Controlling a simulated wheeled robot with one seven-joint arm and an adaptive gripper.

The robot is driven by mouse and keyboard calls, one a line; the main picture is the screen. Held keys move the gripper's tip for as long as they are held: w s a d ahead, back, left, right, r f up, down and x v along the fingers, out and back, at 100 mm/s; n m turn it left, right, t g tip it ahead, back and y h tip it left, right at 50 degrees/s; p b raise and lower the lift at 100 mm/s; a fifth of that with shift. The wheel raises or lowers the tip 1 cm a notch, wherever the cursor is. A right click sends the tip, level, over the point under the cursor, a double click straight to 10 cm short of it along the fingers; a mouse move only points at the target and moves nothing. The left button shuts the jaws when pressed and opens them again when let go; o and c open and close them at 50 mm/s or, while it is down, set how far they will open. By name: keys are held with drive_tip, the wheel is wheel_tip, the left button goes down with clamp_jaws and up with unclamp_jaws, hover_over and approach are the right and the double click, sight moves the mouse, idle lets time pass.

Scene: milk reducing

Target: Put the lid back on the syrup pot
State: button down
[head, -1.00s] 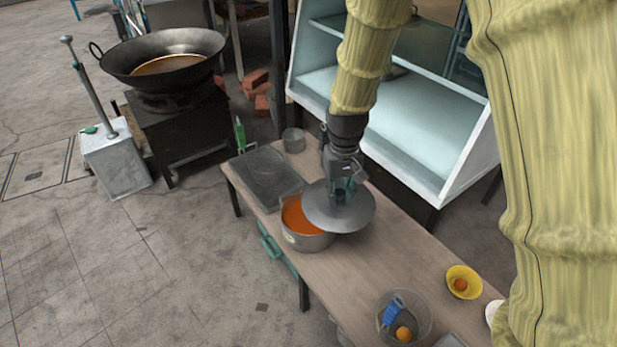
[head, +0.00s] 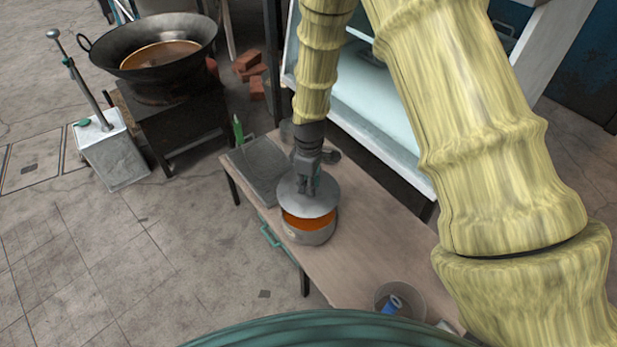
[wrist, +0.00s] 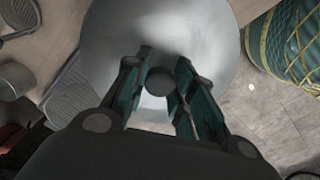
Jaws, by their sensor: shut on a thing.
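The syrup pot (head: 312,236) is a grey metal pot with orange syrup (head: 309,222) inside, standing on the wooden table. The round grey lid (head: 318,203) is held over the pot and covers its back part in the head view; a crescent of syrup shows at the front. Whether the lid touches the rim I cannot tell. My gripper (head: 308,188) is shut on the lid's dark knob (wrist: 159,81). In the wrist view the lid (wrist: 110,35) fills the middle and hides the pot.
A bowl with a blue item (head: 393,303) stands at the table's front right. The table (head: 350,262) between is clear. A glass-fronted cabinet stands behind.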

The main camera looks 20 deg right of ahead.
drive_tip(key=shift+w+d+f+n+p, duration=0.15)
drive_tip(key=shift+f+n+p, duration=0.25)
drive_tip(key=shift+f+n, duration=0.65)
drive_tip(key=shift+f+b, duration=2.2)
drive_tip(key=shift+f, duration=0.75)
drive_tip(key=shift+p, duration=0.75)
drive_tip(key=shift+f+p, duration=0.15)
drive_tip(key=shift+p, duration=0.45)
idle(0.4)
drive_tip(key=c, duration=1.1)
unclamp_jaws()
